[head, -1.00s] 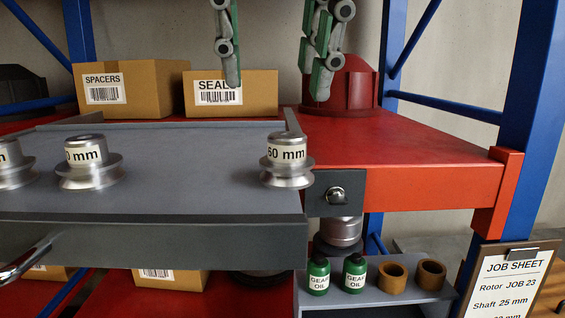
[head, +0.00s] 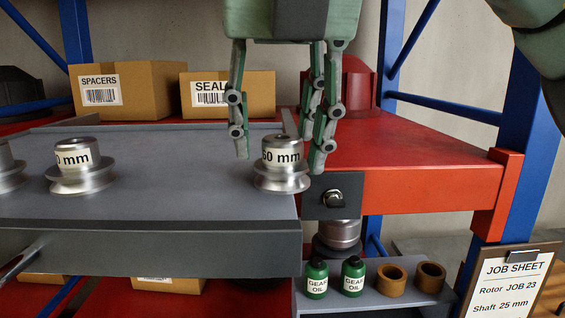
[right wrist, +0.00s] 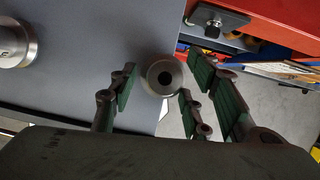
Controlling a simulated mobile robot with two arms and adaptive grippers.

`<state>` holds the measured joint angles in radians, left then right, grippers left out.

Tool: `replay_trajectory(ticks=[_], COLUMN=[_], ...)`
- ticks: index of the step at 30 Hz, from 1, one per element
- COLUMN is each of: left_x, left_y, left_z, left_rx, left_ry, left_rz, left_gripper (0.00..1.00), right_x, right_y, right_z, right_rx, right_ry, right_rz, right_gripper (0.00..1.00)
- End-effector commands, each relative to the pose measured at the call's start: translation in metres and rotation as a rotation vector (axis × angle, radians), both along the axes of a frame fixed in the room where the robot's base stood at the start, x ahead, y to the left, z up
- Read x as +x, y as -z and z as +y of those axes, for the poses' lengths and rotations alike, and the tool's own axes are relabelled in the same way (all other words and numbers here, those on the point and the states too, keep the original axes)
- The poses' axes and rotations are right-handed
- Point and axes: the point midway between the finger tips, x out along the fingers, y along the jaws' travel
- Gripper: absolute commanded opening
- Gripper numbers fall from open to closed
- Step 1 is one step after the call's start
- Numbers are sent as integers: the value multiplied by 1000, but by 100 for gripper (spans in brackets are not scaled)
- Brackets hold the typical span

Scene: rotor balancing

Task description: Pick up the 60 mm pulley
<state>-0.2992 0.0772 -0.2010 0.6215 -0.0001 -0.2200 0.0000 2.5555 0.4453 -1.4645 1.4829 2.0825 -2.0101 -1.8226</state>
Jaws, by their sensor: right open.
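The 60 mm pulley (head: 281,168) is a silver flanged part with a white label reading "60 mm". It stands upright at the right end of the grey tray (head: 200,205). My right gripper (head: 283,162) is open and comes down from above, with its fingers on either side of the pulley in the head view. In the right wrist view the pulley (right wrist: 163,76) shows from above with its dark bore, just beyond and between the fingertips (right wrist: 158,85). I cannot tell whether any finger touches it. My left gripper is not in view.
Another pulley (head: 80,168), its label partly hidden, stands left on the tray, with one more at the left edge. Boxes marked SPACERS (head: 110,90) and SEALS (head: 228,95) stand behind. A black bracket with a knob (head: 333,198) adjoins the tray's right end. Oil bottles (head: 317,280) stand below.

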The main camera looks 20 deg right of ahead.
Motion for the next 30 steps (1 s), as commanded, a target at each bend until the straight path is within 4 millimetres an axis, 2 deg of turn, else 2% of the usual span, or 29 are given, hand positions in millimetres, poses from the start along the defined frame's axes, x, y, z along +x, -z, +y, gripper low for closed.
replay_trajectory(ticks=[2,15,25,30], left_x=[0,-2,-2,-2], left_y=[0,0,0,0], left_z=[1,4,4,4], left_rx=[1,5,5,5], left_ry=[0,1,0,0], left_rz=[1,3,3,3], left_gripper=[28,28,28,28], right_x=[0,0,0,0], right_y=[0,0,0,-3], right_z=[0,0,0,7], right_rx=[0,-1,-1,-2], right_ry=[-1,-1,-1,-5], right_rz=[0,0,0,0], right_gripper=[40,1,0,0])
